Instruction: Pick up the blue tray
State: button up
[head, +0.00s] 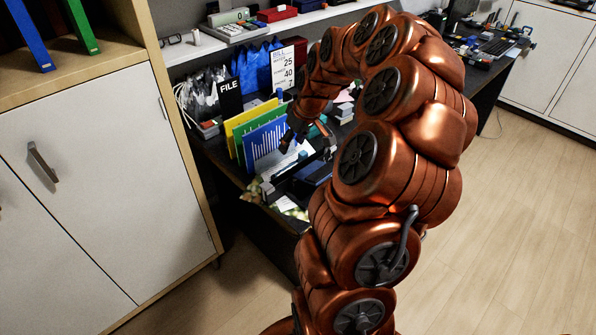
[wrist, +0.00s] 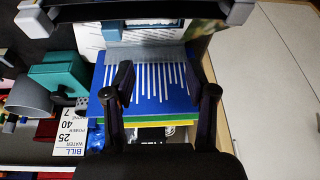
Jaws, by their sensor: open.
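A dark blue, low object (head: 316,174) that looks like the blue tray lies near the desk's front edge in the head view, partly hidden by my arm. I cannot clearly make out the tray in the wrist view. My gripper (wrist: 160,72) is open in the wrist view, with its two fingers apart over a blue folder with white stripes (wrist: 145,92). Nothing is held between the fingers. The striped folder also shows in the head view (head: 266,142), upright beside my gripper.
Yellow and green folders (head: 240,120) stand behind the striped one. A black FILE box (head: 230,98) and a bill sheet (head: 284,68) stand further back. A teal box (wrist: 62,72) and a grey cup (wrist: 28,98) are left of the fingers. A white cabinet (head: 80,200) borders the desk.

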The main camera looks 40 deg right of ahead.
send_over(304, 153)
jog(key=s, duration=0.3)
notch_tip(304, 153, down, 3)
jog(key=shift+m+h, duration=0.3)
jog(key=shift+w+p+x, duration=0.15)
jog(key=shift+p+x, duration=0.2)
jog(key=shift+x, duration=1.6)
jog(key=shift+w+p+x, duration=0.1)
jog(key=shift+p+x, duration=0.25)
jog(key=shift+x, duration=1.6)
jog(key=shift+r, duration=0.15)
jog(key=shift+c, duration=0.4)
grip_shut()
